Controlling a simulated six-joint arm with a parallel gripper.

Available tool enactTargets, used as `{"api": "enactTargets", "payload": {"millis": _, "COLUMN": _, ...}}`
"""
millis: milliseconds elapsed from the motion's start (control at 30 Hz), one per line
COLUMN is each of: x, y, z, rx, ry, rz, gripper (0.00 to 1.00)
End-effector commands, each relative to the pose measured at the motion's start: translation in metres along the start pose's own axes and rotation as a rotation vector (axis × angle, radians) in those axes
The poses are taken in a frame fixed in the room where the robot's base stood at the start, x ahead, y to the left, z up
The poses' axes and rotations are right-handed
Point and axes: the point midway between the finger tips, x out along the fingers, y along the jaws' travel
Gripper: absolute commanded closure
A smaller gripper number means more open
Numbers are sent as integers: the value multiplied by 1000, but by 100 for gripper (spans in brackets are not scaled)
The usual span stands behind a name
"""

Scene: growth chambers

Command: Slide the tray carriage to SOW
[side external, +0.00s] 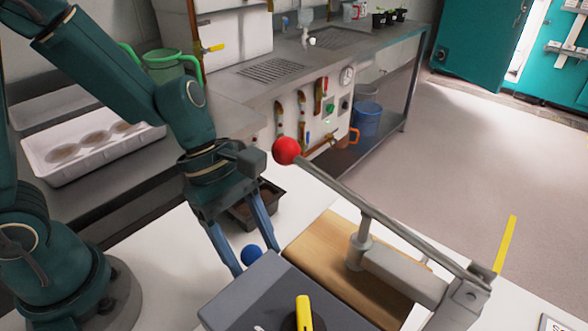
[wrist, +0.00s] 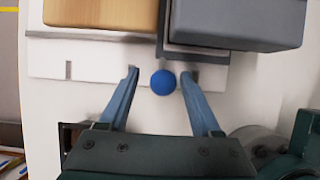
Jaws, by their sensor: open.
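A blue ball knob (side external: 251,254) sits low beside a dark grey box (side external: 265,285). In the wrist view the blue knob (wrist: 163,83) lies between my fingertips, with a gap on each side. My gripper (side external: 256,259) is open and points down around the knob; it also shows in the wrist view (wrist: 160,73). I cannot clearly tell which part is the tray carriage or how the knob joins it. A white plate with slots (wrist: 85,62) lies behind the knob. A sign starting with "S" (side external: 560,325) is cut off at the lower right edge.
A lever with a red ball (side external: 287,150) rises over a wooden board (side external: 335,245) right of my gripper. A yellow-handled knob (side external: 304,312) tops the grey box. A dark soil tray (side external: 262,205) stands behind my gripper. White table shows around them.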

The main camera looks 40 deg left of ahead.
Motion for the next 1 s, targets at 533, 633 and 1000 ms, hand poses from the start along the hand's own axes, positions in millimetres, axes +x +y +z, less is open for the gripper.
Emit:
{"api": "enactTargets", "payload": {"millis": 533, "x": -41, "y": 1, "z": 21, "rx": 4, "ry": -4, "rz": 4, "gripper": 35}}
{"api": "enactTargets", "payload": {"millis": 633, "x": -50, "y": 1, "z": 24, "rx": 2, "ry": 0, "rz": 5, "gripper": 35}}
{"api": "enactTargets", "payload": {"millis": 1000, "x": -72, "y": 0, "z": 35, "rx": -1, "ry": 0, "rz": 1, "gripper": 35}}
